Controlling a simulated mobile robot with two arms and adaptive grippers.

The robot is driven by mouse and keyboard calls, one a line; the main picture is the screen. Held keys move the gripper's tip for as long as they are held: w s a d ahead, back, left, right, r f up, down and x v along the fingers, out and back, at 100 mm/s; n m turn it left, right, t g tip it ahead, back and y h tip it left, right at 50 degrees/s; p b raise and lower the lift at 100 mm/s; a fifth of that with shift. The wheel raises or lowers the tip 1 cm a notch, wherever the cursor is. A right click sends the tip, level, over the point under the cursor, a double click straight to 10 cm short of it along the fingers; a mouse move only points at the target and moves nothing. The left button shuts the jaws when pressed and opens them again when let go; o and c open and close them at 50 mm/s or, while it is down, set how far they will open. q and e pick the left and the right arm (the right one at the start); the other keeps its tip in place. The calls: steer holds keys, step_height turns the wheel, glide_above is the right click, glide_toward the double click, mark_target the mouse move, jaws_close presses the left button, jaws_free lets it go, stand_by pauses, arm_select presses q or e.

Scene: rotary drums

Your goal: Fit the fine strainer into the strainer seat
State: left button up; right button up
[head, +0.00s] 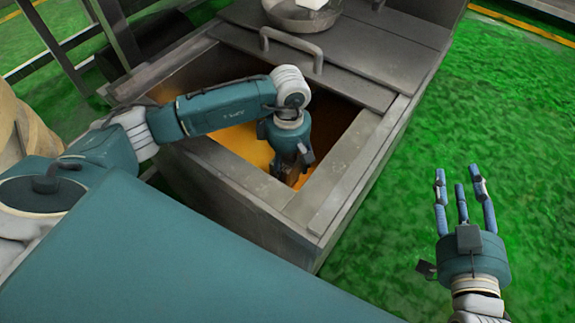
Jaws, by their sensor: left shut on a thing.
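My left gripper (290,172) points down into the open part of a grey metal tank (335,190). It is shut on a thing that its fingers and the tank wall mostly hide. A small dark brown patch shows at its fingertips, and I cannot tell whether this is the fine strainer. I cannot make out the strainer seat. My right gripper (459,180) is open and empty, fingers spread, above the green floor right of the tank.
Grey lid plates (345,62) with a bar handle (290,42) cover the tank's far part. A round metal pan (290,14) with a white block stands on them. The tank's inside (258,152) looks orange. Green floor (500,110) lies clear at right.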

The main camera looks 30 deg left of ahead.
arm_select(q)
steer(key=shift+f, duration=0.25)
steer(key=o, duration=1.7)
arm_select(e)
steer(key=shift+w+a+r+t, duration=0.15)
steer(key=shift+r+t, duration=0.15)
steer(key=shift+r, duration=0.35)
steer(key=shift+w+a+r+t, duration=0.1)
steer(key=shift+r+t, duration=0.2)
steer(key=shift+r, duration=0.3)
arm_select(q)
steer(key=shift+r, duration=0.1)
arm_select(e)
steer(key=shift+f, duration=0.2)
arm_select(q)
step_height(320, 180, up, 12)
steer(key=shift+w+f, duration=0.1)
arm_select(e)
steer(key=shift+r, duration=0.1)
